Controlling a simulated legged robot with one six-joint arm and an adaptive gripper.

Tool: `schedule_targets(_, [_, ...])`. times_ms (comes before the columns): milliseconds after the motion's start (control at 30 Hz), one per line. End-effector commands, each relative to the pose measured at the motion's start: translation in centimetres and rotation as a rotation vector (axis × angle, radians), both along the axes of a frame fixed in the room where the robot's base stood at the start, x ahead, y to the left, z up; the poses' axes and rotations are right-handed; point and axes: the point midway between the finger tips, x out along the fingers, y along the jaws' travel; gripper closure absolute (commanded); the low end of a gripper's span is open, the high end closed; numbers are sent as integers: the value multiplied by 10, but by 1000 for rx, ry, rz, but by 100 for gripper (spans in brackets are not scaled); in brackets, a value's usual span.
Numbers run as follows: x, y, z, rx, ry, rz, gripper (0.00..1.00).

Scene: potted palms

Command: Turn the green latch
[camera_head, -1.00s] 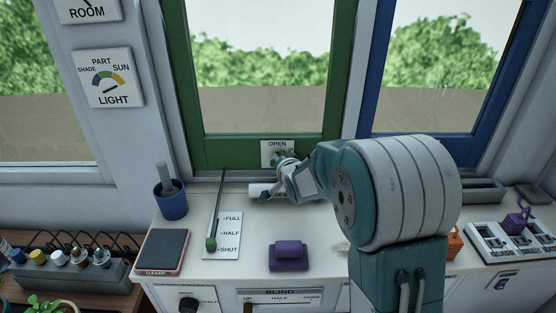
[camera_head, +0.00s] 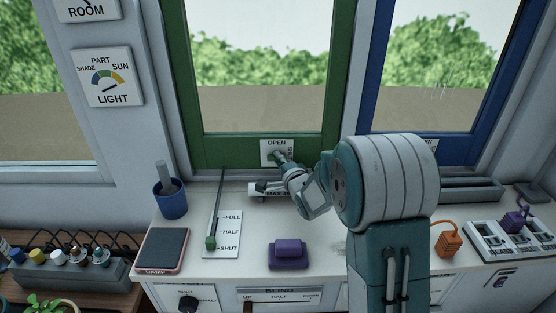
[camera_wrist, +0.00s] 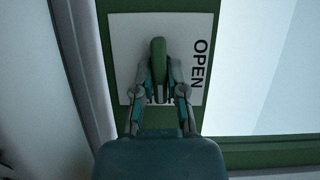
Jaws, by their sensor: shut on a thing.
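The green latch (camera_wrist: 158,50) sits on a white plate (camera_wrist: 124,40) marked OPEN, fixed to the lower rail of the green window frame (camera_head: 232,150). In the wrist view the latch lies between the two fingers of my gripper (camera_wrist: 160,72), which is shut on it. The latch lies parallel to the word OPEN. In the head view my gripper (camera_head: 278,157) reaches the plate and covers most of the latch. A second word runs up the plate's right side, partly hidden.
A slider panel (camera_head: 231,220), blue pot (camera_head: 171,203), tablet (camera_head: 163,250), purple block (camera_head: 288,254) and orange object (camera_head: 447,240) are on the white worktop (camera_head: 320,240). A blue window frame (camera_head: 460,150) stands right.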

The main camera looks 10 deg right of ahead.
Motion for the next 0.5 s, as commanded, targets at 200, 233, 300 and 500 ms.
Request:
schedule_targets(200, [0,-3,-3,51,-3,-7,100])
schedule_targets(233, [0,-3,-3,55,-4,-8,100])
schedule_targets(300, [0,-3,-3,60,-4,-8,100])
schedule_targets(500, [0,-4,-4,64,-3,-8,100])
